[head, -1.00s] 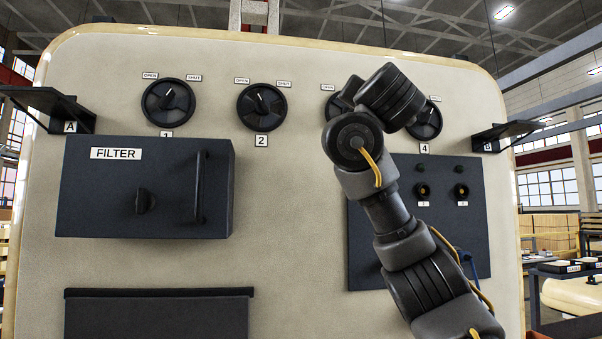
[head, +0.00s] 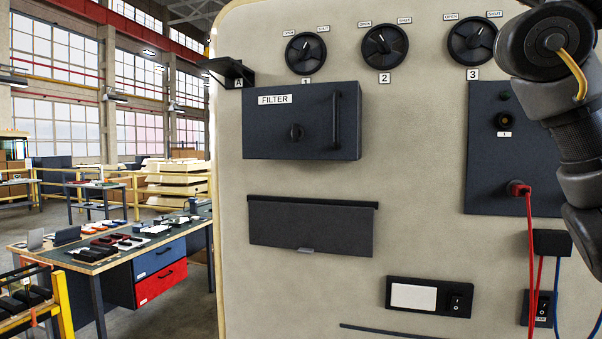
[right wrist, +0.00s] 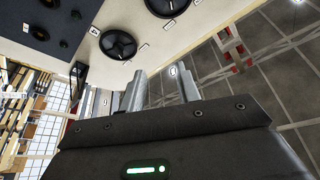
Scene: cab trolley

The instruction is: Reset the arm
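My right arm (head: 570,100) comes into the head view at the right edge, bent, in front of the panel's right side; its gripper is outside that view. In the right wrist view my right gripper (right wrist: 162,90) shows two grey fingers standing apart with nothing held between them. Beyond the fingers are the cream panel (right wrist: 185,35) and black round dials (right wrist: 118,44). My left arm and left gripper are in neither view.
The cream panel (head: 420,210) carries dials 1 (head: 305,53), 2 (head: 384,47) and 3 (head: 472,41), a FILTER box (head: 375,125) and a red plug (head: 518,188) with cable. A workbench (head: 110,250) with tools stands left. A shelf bracket A (head: 232,72) juts out.

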